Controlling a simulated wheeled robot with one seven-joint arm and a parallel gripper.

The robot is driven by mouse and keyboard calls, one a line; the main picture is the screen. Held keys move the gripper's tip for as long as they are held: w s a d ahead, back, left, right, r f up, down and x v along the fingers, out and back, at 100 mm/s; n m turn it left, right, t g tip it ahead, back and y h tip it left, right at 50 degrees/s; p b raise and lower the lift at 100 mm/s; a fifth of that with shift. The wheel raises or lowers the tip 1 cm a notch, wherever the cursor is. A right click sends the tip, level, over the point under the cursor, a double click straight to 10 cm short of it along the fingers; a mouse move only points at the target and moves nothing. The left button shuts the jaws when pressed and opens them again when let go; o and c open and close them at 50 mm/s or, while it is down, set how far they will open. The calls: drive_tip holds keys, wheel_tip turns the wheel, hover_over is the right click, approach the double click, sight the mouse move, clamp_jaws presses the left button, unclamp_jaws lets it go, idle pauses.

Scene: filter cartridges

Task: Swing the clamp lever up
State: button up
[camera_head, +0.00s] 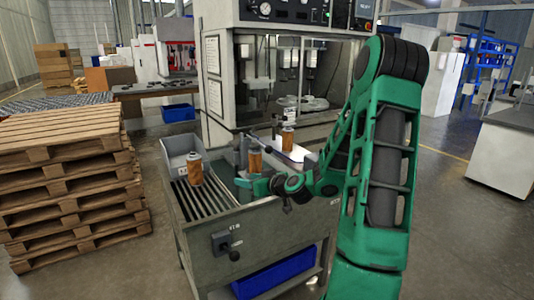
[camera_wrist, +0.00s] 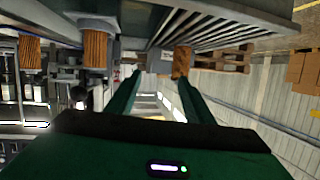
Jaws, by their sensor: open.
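A black ball knob (camera_wrist: 78,95) shows in the wrist view, left of my gripper's fingers and apart from them. It may belong to the clamp lever; its arm is hard to make out. In the head view, a lever with a black knob (camera_head: 234,256) hangs down from a dark box on the bench's front panel. I cannot tell whether the two are the same. My gripper (camera_head: 248,183) is above the bench and points left. In the wrist view its green fingers (camera_wrist: 160,82) are apart with nothing held between them.
An orange cartridge (camera_head: 195,170) stands on the bench's slatted rack (camera_head: 210,205). Another cartridge (camera_head: 254,160) stands just behind my gripper, and a third (camera_head: 288,138) stands farther back by the machine (camera_head: 225,90). A grey bin (camera_head: 176,148) sits at the bench's back left. Pallets (camera_head: 65,170) stand left.

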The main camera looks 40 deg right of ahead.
sight(270, 151)
drive_tip(key=d+r+m+t+h, duration=0.35)
drive_tip(key=d+m+h, duration=0.25)
drive_tip(key=d, duration=0.7)
drive_tip(key=shift+g, duration=0.45)
drive_tip(key=x, duration=0.9)
drive_tip(key=shift+w+d+r, duration=0.25)
drive_tip(key=shift+d+r, duration=0.05)
drive_tip(key=shift+d, duration=0.15)
drive_tip(key=shift+c, duration=0.2)
clamp_jaws()
drive_tip(key=shift+r, duration=0.15)
